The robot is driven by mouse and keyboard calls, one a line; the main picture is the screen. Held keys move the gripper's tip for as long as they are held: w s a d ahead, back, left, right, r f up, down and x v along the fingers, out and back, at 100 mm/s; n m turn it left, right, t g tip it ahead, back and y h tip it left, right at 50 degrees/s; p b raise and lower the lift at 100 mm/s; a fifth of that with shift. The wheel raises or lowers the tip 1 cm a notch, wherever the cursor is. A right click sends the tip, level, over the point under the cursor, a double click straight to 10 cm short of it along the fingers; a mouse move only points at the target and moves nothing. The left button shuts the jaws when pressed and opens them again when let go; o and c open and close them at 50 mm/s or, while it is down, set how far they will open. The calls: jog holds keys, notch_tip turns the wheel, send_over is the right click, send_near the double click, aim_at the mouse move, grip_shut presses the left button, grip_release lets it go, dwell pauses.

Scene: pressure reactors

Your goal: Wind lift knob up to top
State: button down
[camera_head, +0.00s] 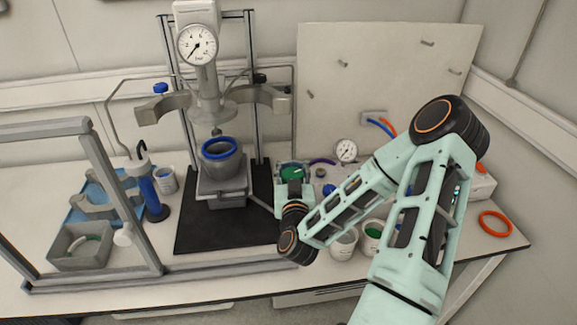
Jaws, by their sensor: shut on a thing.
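The lift (222,187) is a grey jack under the reactor head, on a black base plate. A grey vessel (220,165) with a blue ring at its rim stands on it, below the head with a visible gap. A thin shaft (262,206) runs from the lift to the right, towards my gripper. The lift knob is hidden behind my gripper and wrist. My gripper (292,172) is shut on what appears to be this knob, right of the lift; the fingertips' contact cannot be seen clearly.
A pressure gauge (197,45) tops the reactor head, with open grey clamp halves (163,106) beside it. A grey frame (95,190) stands at left. Cups (343,243) stand near my forearm. An orange ring (495,223) lies at right. A panel (375,85) stands behind.

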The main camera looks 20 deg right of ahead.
jog(key=s+d+m+g+h+b, duration=0.1)
jog(key=s+m+g+h+b, duration=0.3)
jog(key=m+g, duration=0.5)
jog(key=s+d+m+g+h+b, duration=0.1)
jog(key=s+m+g+h+b, duration=0.2)
jog(key=m+g, duration=0.7)
jog(key=shift+s+d+f+g+h+b, duration=0.35)
jog(key=shift+g+h, duration=0.55)
jog(key=shift+g, duration=2.3)
jog(key=shift+a+r, duration=0.1)
jog(key=shift+r, duration=0.05)
jog(key=c, duration=1.4)
grip_release()
jog(key=shift+c, duration=0.2)
jog(key=shift+r, duration=0.1)
notch_tip(320, 180, up, 10)
